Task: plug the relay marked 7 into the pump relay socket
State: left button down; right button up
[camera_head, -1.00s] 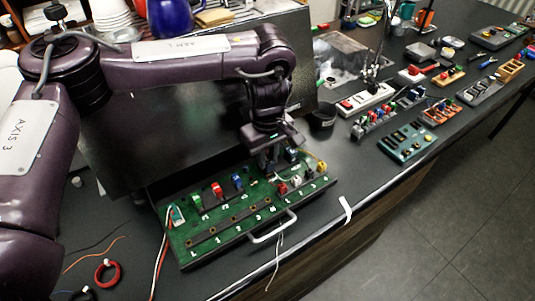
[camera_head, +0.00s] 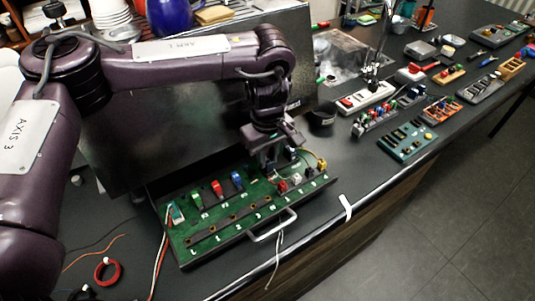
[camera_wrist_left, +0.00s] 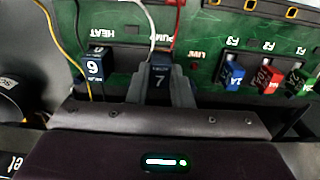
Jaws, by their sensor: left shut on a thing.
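My left gripper (camera_head: 268,162) is over the back right part of the green board (camera_head: 222,222). It is shut on a dark relay marked 7 (camera_wrist_left: 160,76), whose top shows between the fingers in the left wrist view. The relay is upright at the upside-down PUMP label, where the pump relay socket is hidden beneath it and the fingers. I cannot tell whether its pins are in the socket. A second dark relay (camera_wrist_left: 95,66), marked 6 or 9, stands to its left by the HEAT label. My right gripper is not in view.
White and red wires (camera_wrist_left: 176,25) run close by the held relay, and a yellow wire (camera_wrist_left: 70,45) passes the other relay. Blue (camera_wrist_left: 234,78) and red (camera_wrist_left: 268,80) fuses stand to the right. A dark panel (camera_head: 150,130) rises behind the board.

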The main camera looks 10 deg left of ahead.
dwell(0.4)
pick_arm(q)
jog(key=c, duration=1.2)
grip_release()
jog(key=shift+c, duration=0.2)
notch_tip(320, 180, up, 8)
jog(key=shift+f, duration=0.1)
